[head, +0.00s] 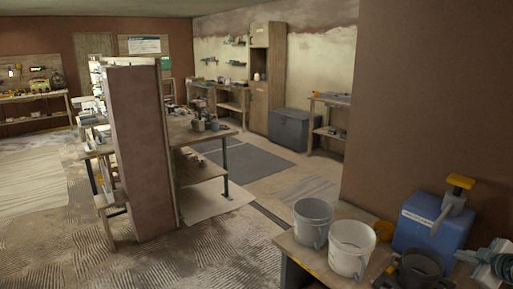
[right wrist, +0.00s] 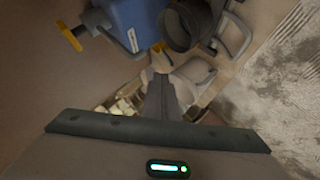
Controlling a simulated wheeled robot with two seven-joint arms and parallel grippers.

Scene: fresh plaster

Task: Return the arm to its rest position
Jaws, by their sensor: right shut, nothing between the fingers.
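My right gripper shows in the right wrist view (right wrist: 161,78), its dark fingers closed together with nothing between them. Beyond the fingertips are a grey-white bucket, partly hidden, and a black bucket (right wrist: 183,25). In the head view I cannot clearly make out the right gripper's fingers among the items at the lower right edge. My left gripper is in neither view.
A wooden bench (head: 290,246) at lower right holds a grey bucket (head: 312,222), a white bucket (head: 349,249), a dark bucket (head: 420,270) and a blue container (head: 425,228). A brown partition (head: 140,150) stands left of centre. Open floor (head: 215,250) lies between.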

